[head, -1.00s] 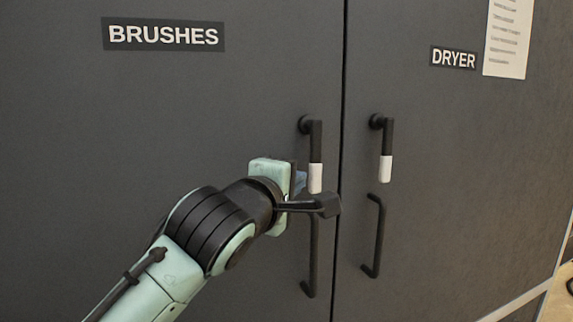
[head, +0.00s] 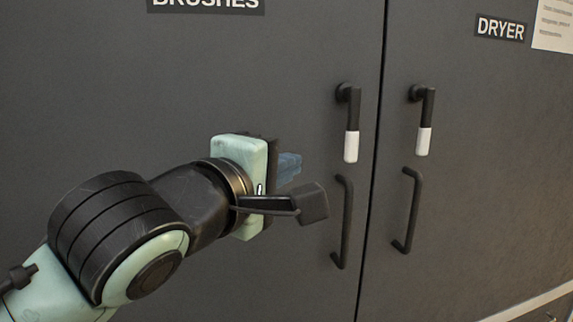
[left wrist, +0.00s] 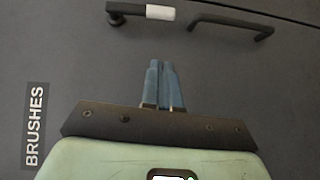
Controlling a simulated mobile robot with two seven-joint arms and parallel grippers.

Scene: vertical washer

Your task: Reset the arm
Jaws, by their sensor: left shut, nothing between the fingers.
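My left gripper (head: 289,167) is in front of the left dark door, to the left of its handles, and touches neither of them. In the left wrist view its blue fingers (left wrist: 161,84) are together with nothing between them. The left door's latch handle (head: 349,122) has a white end and points down. The black pull handle (head: 342,222) is below it. In the left wrist view both handles lie beyond the fingertips. My right gripper is not in view.
The right door has a matching white-ended latch handle (head: 424,122) and a pull handle (head: 408,210). A DRYER label (head: 500,28) and a paper sheet (head: 553,26) are on it. A BRUSHES label (head: 205,4) is on the left door. Both doors look closed.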

